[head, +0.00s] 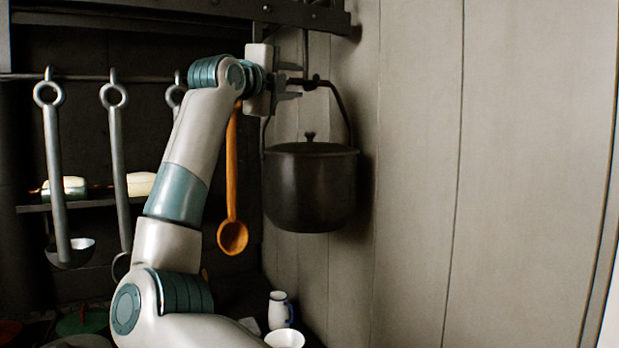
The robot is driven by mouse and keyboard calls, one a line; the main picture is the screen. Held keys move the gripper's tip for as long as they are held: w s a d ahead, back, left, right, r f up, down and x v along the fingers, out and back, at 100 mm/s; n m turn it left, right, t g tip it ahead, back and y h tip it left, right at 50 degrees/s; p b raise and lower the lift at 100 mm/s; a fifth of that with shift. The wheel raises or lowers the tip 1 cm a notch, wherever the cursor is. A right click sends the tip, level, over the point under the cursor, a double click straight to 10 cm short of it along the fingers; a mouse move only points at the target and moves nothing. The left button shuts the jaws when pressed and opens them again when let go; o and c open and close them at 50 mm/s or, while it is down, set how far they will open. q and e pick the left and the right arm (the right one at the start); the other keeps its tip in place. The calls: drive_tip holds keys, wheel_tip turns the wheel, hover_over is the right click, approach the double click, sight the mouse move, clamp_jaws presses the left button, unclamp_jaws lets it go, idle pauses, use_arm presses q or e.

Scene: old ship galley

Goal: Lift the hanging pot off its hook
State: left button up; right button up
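The dark lidded pot (309,187) hangs against the plank wall, right of centre. Its thin arched handle (340,104) rises to a dark hook (305,55) that comes down from the rack above. The pot hangs upright.
A shelf (90,203) holds pale items. A small jug (280,310) and a white bowl (284,338) stand below the pot. The wall at right is bare.

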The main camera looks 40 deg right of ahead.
drive_tip(key=shift+w+d, duration=0.1)
drive_tip(key=shift+d, duration=0.2)
drive_tip(key=shift+a, duration=0.15)
clamp_jaws()
drive_tip(key=shift+r, duration=0.2)
drive_tip(key=shift+r, duration=0.1)
